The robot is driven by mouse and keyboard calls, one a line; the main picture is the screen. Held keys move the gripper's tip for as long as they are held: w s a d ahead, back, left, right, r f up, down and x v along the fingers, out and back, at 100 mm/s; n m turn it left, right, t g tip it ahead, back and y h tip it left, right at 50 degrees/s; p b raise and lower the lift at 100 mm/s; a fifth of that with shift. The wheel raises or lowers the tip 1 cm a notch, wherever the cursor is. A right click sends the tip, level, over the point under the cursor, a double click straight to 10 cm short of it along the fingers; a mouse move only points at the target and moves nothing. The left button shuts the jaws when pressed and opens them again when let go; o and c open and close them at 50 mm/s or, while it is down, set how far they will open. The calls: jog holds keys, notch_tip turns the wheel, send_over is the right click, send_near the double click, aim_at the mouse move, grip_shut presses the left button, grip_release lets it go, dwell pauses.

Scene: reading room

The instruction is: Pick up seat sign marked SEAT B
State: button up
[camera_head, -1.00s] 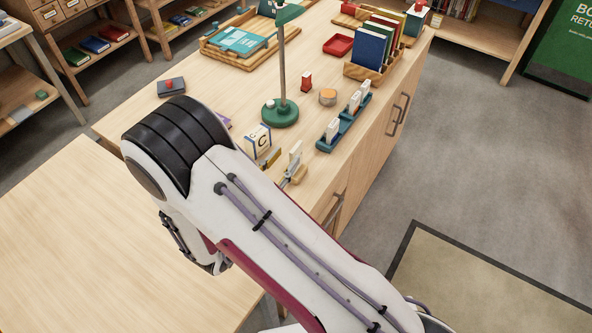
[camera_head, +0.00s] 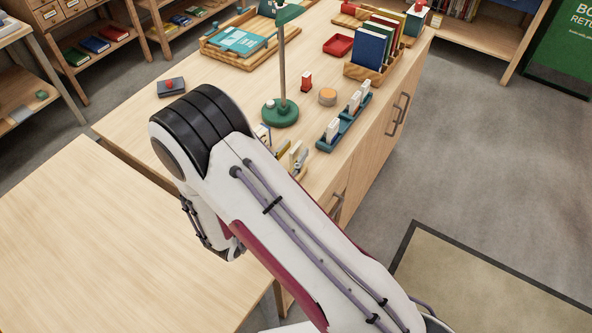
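Several small white upright signs stand in a teal rack (camera_head: 345,121) near the right edge of the desk. The nearest sign in it (camera_head: 333,130) stands apart from the two farther ones. Their lettering is too small to read, so I cannot tell which is SEAT B. Another white upright piece (camera_head: 295,151) stands closer to my arm, partly hidden. Small grey and yellowish parts beside it may be the tips of my gripper (camera_head: 290,158). The rest of the gripper is hidden behind my arm, and its opening cannot be made out.
A green lamp (camera_head: 280,113) stands left of the rack, near a round orange-topped pot (camera_head: 327,97) and a small red item (camera_head: 306,82). A book holder (camera_head: 372,71) and red tray (camera_head: 338,45) lie beyond. The front-left tabletop (camera_head: 90,240) is clear.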

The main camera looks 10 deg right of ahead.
jog(key=shift+x, duration=1.05)
jog(key=shift+c, duration=0.4)
grip_shut()
